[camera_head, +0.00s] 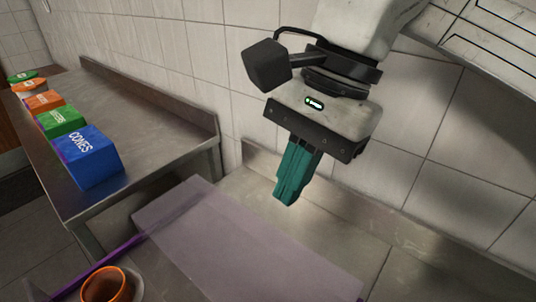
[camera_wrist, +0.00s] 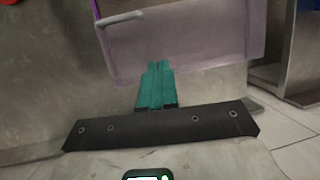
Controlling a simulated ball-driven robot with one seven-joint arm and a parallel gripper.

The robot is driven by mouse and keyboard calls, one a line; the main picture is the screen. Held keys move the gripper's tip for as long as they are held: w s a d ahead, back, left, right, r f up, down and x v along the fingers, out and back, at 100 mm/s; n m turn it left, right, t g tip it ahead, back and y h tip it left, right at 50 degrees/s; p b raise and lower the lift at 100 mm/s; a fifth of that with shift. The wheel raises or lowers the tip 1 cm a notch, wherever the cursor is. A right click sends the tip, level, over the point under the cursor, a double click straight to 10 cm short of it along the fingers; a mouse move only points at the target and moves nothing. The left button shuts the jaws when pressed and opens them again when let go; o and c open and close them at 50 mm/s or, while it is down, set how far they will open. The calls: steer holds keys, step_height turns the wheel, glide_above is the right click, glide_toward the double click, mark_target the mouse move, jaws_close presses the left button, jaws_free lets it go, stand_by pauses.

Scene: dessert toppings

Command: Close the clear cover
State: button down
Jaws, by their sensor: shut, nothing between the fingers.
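The clear cover (camera_head: 240,245) is a see-through, purple-tinted panel at the lower middle of the head view, with a brighter purple edge on its left side. In the wrist view the cover (camera_wrist: 190,40) fills the upper middle, with a pale handle-like bar (camera_wrist: 122,18) near its left end. My gripper (camera_head: 286,198) has teal fingers pressed together, pointing down, with nothing between them. In the head view it is above the cover's far edge. In the wrist view its fingertips (camera_wrist: 159,64) overlap the cover's near edge; I cannot tell whether they touch.
An orange-rimmed cup (camera_head: 105,287) stands at the bottom left of the head view. A metal side counter (camera_head: 150,120) holds a blue CONES box (camera_head: 88,160), a green box (camera_head: 60,122) and other coloured containers. A tiled wall (camera_head: 190,50) stands close behind my gripper.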

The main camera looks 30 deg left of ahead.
step_height(320, 180, down, 2)
steer(key=d+h, duration=0.2)
glide_toward(270, 292)
steer(key=shift+s+d+f, duration=0.25)
steer(key=shift+d+f, duration=0.2)
steer(key=shift+f, duration=0.05)
steer(key=shift+s+d+f, duration=0.3)
steer(key=shift+d+f, duration=0.15)
steer(key=s, duration=0.3)
steer(key=shift+a+f+p, duration=0.25)
steer(key=shift+f+p, duration=0.15)
steer(key=shift+s+f, duration=0.15)
steer(key=shift+s, duration=0.3)
steer(key=shift+s, duration=0.1)
